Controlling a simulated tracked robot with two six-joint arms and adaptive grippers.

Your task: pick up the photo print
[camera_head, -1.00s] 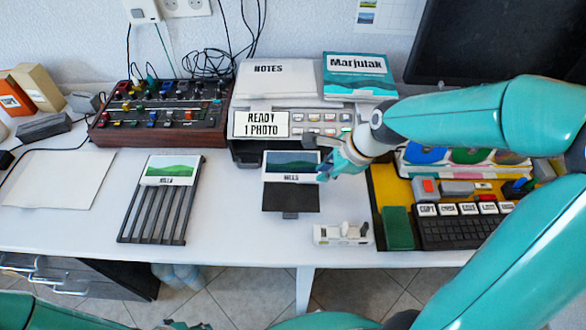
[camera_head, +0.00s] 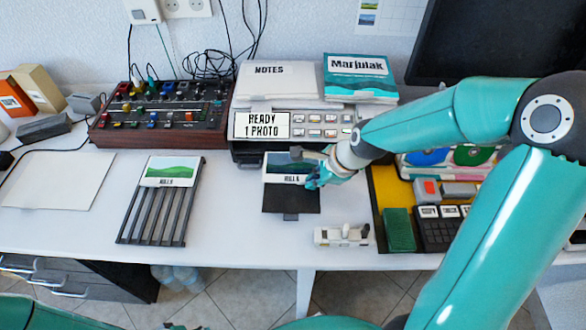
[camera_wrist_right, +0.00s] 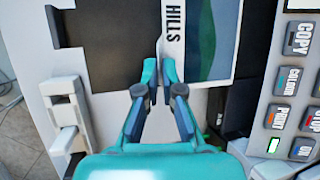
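The photo print (camera_head: 278,167), a white-edged landscape picture labelled HILLS, lies on the black output tray (camera_head: 290,201) in front of the printer. My right gripper (camera_head: 311,178) is low over its right side and hides part of it. In the right wrist view the print (camera_wrist_right: 207,45) lies ahead of the right fingers (camera_wrist_right: 160,72), and its labelled white edge lines up with the narrow gap between the fingertips. The fingers look parted; no clear grip on the print shows. Only a dark sliver at the head view's bottom edge may be my left gripper (camera_head: 175,326).
The printer (camera_head: 310,125) with its READY 1 PHOTO sign stands behind the tray. A slatted rack (camera_head: 160,215) with another hills picture is left. Table between rack and tray is clear.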

